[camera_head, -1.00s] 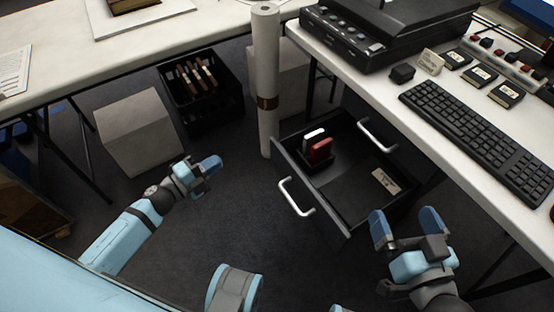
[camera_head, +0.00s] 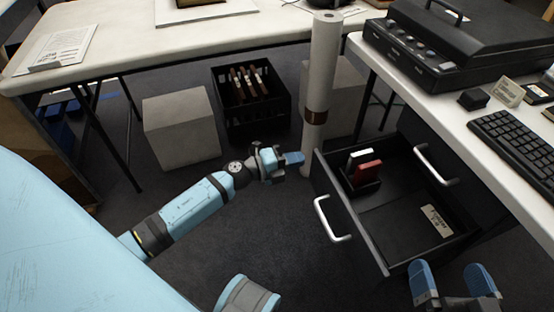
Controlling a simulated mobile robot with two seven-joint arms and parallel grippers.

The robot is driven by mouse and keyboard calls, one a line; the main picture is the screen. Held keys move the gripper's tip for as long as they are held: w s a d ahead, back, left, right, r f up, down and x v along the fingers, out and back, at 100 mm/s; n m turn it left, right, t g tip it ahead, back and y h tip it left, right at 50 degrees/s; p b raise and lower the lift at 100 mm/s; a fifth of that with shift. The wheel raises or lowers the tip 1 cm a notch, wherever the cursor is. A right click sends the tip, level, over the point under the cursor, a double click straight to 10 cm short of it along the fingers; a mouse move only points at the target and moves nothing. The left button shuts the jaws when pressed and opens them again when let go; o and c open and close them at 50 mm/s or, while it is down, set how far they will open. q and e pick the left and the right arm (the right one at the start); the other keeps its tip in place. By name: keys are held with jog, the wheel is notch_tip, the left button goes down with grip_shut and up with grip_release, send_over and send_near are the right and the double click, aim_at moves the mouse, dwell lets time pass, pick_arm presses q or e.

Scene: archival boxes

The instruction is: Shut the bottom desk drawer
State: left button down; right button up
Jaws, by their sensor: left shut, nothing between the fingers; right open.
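The open desk drawer (camera_head: 385,232) is dark, with a silver handle (camera_head: 332,222) on its front panel. It stands pulled out from under the right desk and holds a red and a white item in a small black holder, and a labelled tag. A second silver handle (camera_head: 434,165) shows behind it on the desk unit. My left gripper (camera_head: 292,159) is shut and empty, left of the drawer front's far end and close to the paper roll. My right gripper (camera_head: 453,276) is open, at the bottom right, in front of the drawer's near side in the picture; its base is cut off.
A tall white roll (camera_head: 322,80) with a brown band stands beside the drawer. A black crate (camera_head: 250,105) and a pale box (camera_head: 181,128) stand on the floor behind my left arm. The right desk holds a scanner (camera_head: 455,45) and keyboard (camera_head: 520,140).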

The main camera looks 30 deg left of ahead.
aim_at(315, 154)
pick_arm(q)
jog(key=shift+x, duration=0.75)
jog(key=shift+w+d, duration=0.45)
jog(key=shift+w, duration=0.1)
pick_arm(e)
jog(key=shift+w+f, duration=0.15)
jog(key=shift+f, duration=0.2)
pick_arm(q)
jog(key=shift+w, duration=0.1)
pick_arm(e)
jog(key=shift+r, duration=0.1)
pick_arm(q)
jog(key=shift+w+d, duration=0.3)
jog(key=shift+w, duration=0.05)
jog(key=p+x, duration=0.1)
jog(key=x, duration=1)
jog(key=shift+w+d, duration=0.2)
jog(key=x, duration=0.8)
jog(key=shift+b, duration=0.35)
jog(key=shift+x, duration=1.25)
jog(key=shift+s+a, duration=0.1)
pick_arm(e)
jog(key=shift+s, duration=0.2)
